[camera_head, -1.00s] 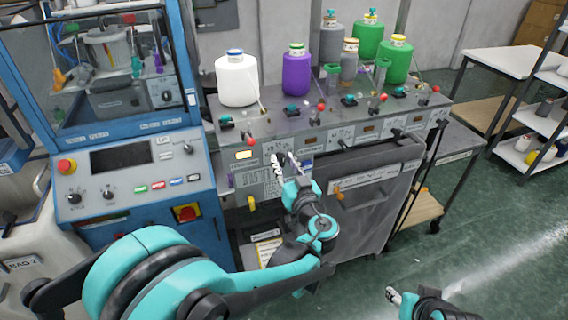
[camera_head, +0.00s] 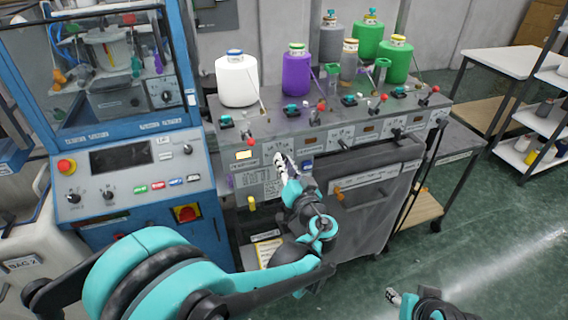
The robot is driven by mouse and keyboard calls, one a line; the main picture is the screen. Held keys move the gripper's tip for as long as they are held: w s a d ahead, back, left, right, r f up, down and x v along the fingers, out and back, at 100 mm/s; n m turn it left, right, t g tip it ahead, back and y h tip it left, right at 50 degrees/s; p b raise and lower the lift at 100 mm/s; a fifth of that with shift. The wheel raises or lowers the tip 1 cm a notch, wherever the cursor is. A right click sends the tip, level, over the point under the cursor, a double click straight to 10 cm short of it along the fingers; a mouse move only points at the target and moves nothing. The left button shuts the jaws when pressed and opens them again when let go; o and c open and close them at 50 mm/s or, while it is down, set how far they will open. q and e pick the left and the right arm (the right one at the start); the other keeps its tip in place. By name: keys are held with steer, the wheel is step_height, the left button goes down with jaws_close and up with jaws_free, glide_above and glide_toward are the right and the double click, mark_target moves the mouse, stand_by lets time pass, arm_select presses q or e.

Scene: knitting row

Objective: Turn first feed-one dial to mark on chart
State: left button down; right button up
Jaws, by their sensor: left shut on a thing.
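The feed machine's front panel (camera_head: 246,180) has a lit amber display (camera_head: 243,155) at its first station, with a printed chart (camera_head: 272,188) below and beside it. My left gripper (camera_head: 281,163) is at this first station, its fingers against the panel to the right of the display. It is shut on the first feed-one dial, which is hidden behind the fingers. The dial's pointer and its mark are too small and covered to read. My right gripper (camera_head: 394,296) is low at the bottom edge, away from the machine, and its fingers are too small to judge.
Red-knobbed levers line the top edge. A blue cabinet (camera_head: 140,215) stands close on the left.

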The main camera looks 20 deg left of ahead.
arm_select(q)
steer(key=shift+m, duration=1)
steer(key=c, duration=1.5)
jaws_free()
steer(key=shift+c, duration=0.2)
steer(key=shift+d, duration=0.1)
steer(key=v, duration=1.2)
steer(key=shift+f, duration=0.1)
